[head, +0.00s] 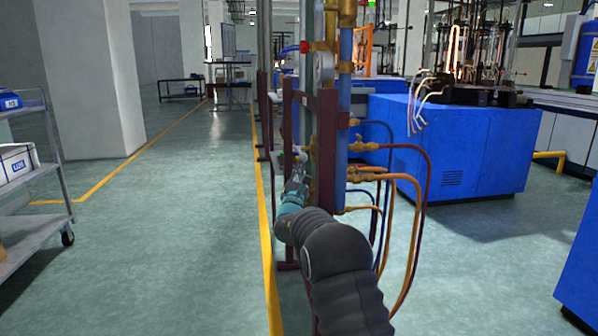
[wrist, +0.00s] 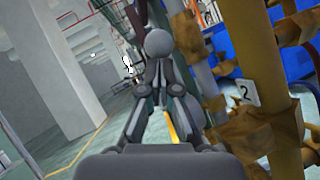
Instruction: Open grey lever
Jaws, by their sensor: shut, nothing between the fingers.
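In the wrist view a grey lever with a round knob (wrist: 158,42) shows just beyond my fingertips. My gripper (wrist: 165,78) points at it, with the fingers shut and nothing held. The knob overlaps the fingertips in the picture; I cannot tell whether they touch. In the head view my gripper (head: 299,168) is at the left side of the dark red pipe frame (head: 327,150), beside the pipes. The lever is too small and covered there to make out clearly.
Brass valve fittings (wrist: 252,125) and a white tag marked 2 (wrist: 244,92) stand close on the right. Hoses (head: 420,190) loop from the frame. A blue cabinet (head: 480,150) is at right, a grey cart (head: 40,200) at left.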

